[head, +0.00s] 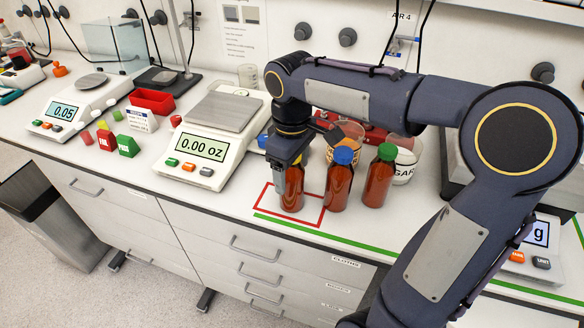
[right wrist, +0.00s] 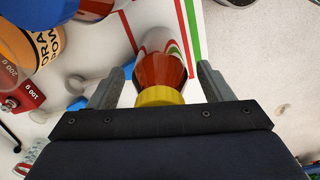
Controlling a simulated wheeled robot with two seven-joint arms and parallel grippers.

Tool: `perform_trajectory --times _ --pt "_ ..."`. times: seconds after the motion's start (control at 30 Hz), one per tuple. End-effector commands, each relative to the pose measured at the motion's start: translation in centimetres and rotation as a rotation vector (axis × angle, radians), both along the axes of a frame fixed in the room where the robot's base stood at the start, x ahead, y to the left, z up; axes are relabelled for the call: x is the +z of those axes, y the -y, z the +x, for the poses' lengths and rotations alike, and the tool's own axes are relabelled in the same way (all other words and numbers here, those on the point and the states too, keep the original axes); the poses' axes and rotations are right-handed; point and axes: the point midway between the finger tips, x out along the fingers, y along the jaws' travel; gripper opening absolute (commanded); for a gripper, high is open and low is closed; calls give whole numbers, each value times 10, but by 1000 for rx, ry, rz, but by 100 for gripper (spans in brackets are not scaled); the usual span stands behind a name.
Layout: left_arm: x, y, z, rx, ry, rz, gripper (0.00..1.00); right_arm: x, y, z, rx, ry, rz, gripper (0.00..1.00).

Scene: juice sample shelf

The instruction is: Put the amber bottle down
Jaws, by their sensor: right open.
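An amber bottle with a yellow cap (head: 294,190) stands upright inside a red outlined rectangle (head: 312,223) on the white bench. My right gripper (head: 284,186) points down at it and is open. In the right wrist view the bottle (right wrist: 162,68) lies between the two spread fingers (right wrist: 158,85), with gaps on both sides, its yellow cap close to the palm. Two similar amber bottles stand to the right in the head view, one with a blue cap (head: 339,184) and one with a green cap (head: 380,178). My left gripper is not in view.
A scale reading 0.00 oz (head: 205,148) stands left of the bottles. A sugar tub (head: 405,163) and an orange-filled container (head: 348,135) stand behind them. A green line (head: 300,230) runs along the bench's front. Another scale (head: 538,240) is at the right.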

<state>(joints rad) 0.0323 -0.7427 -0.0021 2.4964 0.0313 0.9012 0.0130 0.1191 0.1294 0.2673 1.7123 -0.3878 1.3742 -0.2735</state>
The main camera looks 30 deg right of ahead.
Motion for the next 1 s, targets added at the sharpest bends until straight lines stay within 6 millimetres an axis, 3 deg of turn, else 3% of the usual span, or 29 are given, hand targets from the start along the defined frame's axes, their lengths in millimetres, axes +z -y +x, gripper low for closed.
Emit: perform_trajectory --times 0.4,0.6,0.87,1.0 --pt "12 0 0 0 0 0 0 81 0 1 1 5 1 73" --pt "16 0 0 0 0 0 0 111 0 1 0 3 1 73" --pt "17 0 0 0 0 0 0 120 0 -3 -6 7 3 73" --pt "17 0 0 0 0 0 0 109 0 -32 -73 66 40 73"
